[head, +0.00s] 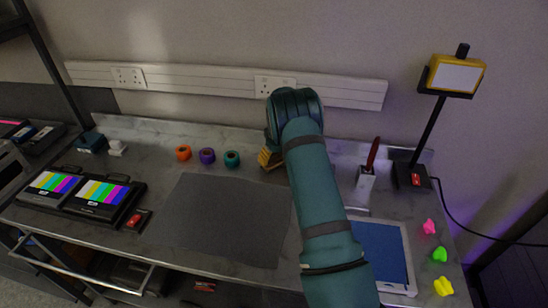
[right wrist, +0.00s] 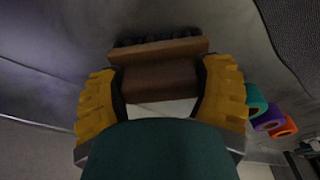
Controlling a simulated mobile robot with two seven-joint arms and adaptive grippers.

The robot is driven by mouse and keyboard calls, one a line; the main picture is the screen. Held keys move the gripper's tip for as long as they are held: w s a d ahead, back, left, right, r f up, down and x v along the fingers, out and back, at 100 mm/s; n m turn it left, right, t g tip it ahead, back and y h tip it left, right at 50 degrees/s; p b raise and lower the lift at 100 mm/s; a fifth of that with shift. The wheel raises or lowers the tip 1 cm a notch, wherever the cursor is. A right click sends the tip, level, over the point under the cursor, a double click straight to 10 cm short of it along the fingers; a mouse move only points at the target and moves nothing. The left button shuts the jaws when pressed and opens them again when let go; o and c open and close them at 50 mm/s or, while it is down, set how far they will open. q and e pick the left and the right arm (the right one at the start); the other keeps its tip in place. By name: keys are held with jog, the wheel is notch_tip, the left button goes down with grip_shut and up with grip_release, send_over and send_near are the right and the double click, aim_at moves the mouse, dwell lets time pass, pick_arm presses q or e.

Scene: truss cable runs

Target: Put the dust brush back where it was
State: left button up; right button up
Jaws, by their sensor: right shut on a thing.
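My right gripper (head: 268,158) is over the back of the bench, just right of the teal tape roll, with its arm reaching in from the front. In the right wrist view its yellow fingers (right wrist: 160,88) are shut on a brown wooden block with dark bristles along one edge, the dust brush (right wrist: 158,78). The bristles point away from the palm, toward the grey surface. I cannot tell whether they touch it. In the head view the brush is hidden behind my gripper and arm. My left gripper is not in view.
Orange (head: 183,153), purple (head: 207,156) and teal (head: 232,158) tape rolls stand left of the gripper. A grey mat (head: 225,215) lies clear in front.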

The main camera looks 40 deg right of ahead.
aim_at(277, 164)
jog(key=o, duration=1.1)
jog(key=shift+f, duration=0.1)
notch_tip(277, 164, up, 12)
jog(key=s, duration=0.1)
jog(key=shift+s, duration=0.4)
jog(key=shift+a, duration=0.1)
